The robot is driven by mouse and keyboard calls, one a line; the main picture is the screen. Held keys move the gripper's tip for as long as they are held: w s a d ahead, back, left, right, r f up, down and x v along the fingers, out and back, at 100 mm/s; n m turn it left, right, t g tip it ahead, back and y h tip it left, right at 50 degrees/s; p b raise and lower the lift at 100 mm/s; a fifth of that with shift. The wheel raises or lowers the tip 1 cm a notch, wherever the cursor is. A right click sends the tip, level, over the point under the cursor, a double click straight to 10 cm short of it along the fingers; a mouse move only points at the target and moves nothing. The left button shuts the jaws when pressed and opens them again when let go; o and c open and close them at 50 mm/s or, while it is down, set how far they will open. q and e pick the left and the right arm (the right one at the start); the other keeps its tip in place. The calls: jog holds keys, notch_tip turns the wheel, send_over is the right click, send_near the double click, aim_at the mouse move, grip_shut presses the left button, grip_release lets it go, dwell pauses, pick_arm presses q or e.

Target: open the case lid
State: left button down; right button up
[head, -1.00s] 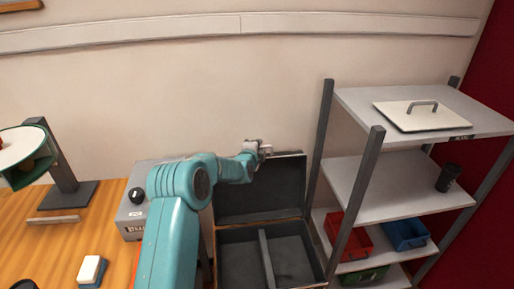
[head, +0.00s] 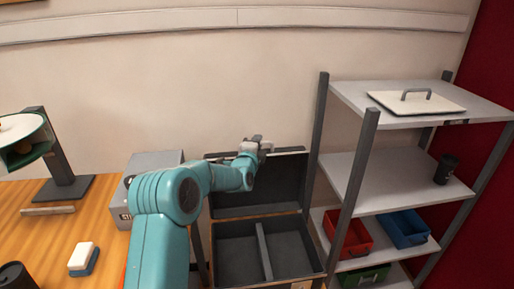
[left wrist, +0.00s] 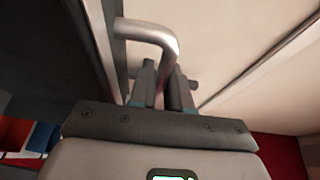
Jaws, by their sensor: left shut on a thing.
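The dark case (head: 235,252) stands open between the wooden table and the shelf rack, with a divider inside. Its lid (head: 280,186) is raised and stands up at the back, near the wall. My left gripper (head: 262,147) is at the lid's top edge. In the left wrist view a bent metal handle (left wrist: 150,32) runs down between the fingers of my left gripper (left wrist: 165,85), which are shut on it. The arm hides part of the lid's left side. My right gripper is not in view.
The shelf rack (head: 365,140) stands close on the right, holding a white lid with a handle (head: 415,101), a black cup (head: 446,169) and red (head: 350,238) and blue (head: 405,229) bins. A grey box (head: 150,163) is left of the case.

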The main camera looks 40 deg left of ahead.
pick_arm(q)
jog(key=shift+a+f, duration=0.2)
jog(key=shift+a, duration=0.15)
jog(key=c, duration=1.2)
grip_release()
jog(key=shift+s+d+r, duration=0.1)
jog(key=shift+r, duration=0.05)
jog(key=shift+o, duration=0.2)
jog(key=shift+r, duration=0.1)
jog(key=shift+f, duration=0.2)
jog(key=shift+s+d, duration=0.15)
jog(key=shift+d, duration=0.05)
jog(key=b+v, duration=0.4)
jog(key=v, duration=1.1)
jog(key=shift+s, duration=0.4)
